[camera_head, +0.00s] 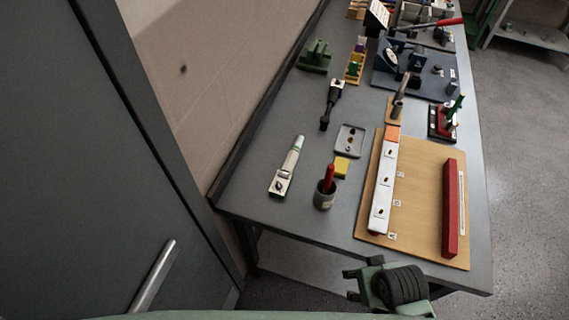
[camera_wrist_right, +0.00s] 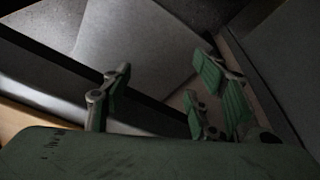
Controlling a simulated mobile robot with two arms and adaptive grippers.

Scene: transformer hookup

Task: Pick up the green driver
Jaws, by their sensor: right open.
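A slim green-handled tool (camera_head: 456,105), which looks like the green driver, stands tilted in a red and black stand (camera_head: 441,124) near the right edge of the workbench. Its lower part is hidden by the stand. My right gripper (camera_head: 352,284) is low in the head view, off the front edge of the bench and well apart from the tool. In the right wrist view the fingers of this gripper (camera_wrist_right: 160,95) are spread with nothing between them. The green tool does not show there. My left gripper is not in view.
The workbench (camera_head: 255,200) holds a dark cup (camera_head: 324,198) with a red-handled tool, a wooden board (camera_head: 424,210) with a white strip and a red bar, and a grey tray (camera_head: 350,140). A dark cabinet door (camera_head: 90,220) stands at left. Open floor (camera_head: 525,180) lies right.

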